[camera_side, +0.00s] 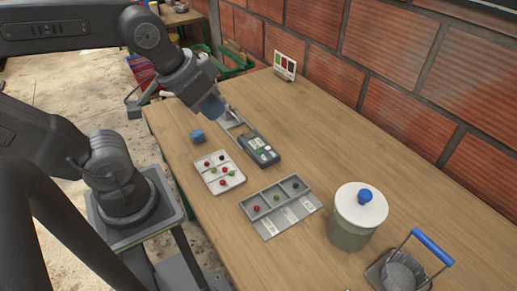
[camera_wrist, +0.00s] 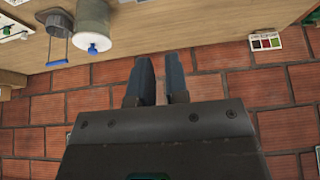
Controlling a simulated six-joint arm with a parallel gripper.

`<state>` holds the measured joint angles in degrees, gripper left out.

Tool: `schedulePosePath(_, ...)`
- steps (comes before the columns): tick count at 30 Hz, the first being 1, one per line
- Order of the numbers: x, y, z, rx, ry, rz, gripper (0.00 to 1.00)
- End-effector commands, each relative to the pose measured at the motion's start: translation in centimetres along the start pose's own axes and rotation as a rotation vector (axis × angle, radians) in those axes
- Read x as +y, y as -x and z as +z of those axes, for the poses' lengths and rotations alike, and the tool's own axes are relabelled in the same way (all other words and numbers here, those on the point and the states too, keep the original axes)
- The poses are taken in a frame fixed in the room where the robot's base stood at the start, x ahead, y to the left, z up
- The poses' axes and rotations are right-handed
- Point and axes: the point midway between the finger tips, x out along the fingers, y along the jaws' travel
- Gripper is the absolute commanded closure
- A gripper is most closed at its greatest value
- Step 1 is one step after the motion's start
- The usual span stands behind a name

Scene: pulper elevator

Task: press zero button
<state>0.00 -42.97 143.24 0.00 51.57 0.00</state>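A dark grey device with a pale panel and small buttons (camera_side: 262,152) lies on the wooden table in the side view. Its labels are too small to read, so I cannot tell which button is zero. A light metal frame (camera_side: 236,126) lies beside its far-left end. My gripper (camera_side: 232,112) is above and to the left of the device, over the frame, apart from the buttons. In the wrist view, my gripper's two dark fingers (camera_wrist: 160,62) have a narrow gap with nothing between them. The device does not show in the wrist view.
A white tray with red and green berries (camera_side: 219,184), a blue cube (camera_side: 197,136) and a grey sorting tray (camera_side: 268,228) stand nearby. A lidded jar (camera_side: 352,232) and a blue-handled basket (camera_side: 402,275) stand at front right. A colour card (camera_side: 285,66) stands by the brick wall (camera_side: 395,50).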

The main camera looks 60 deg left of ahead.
Motion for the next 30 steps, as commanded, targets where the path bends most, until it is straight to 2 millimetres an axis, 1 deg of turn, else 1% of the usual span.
schedulePosePath(1,0.00,0.00,0.00,0.000,0.000,0.000,0.90)
schedulePosePath(4,0.00,0.00,0.00,0.000,0.000,0.000,1.00)
schedulePosePath(30,0.00,0.00,0.00,0.000,0.000,0.000,1.00)
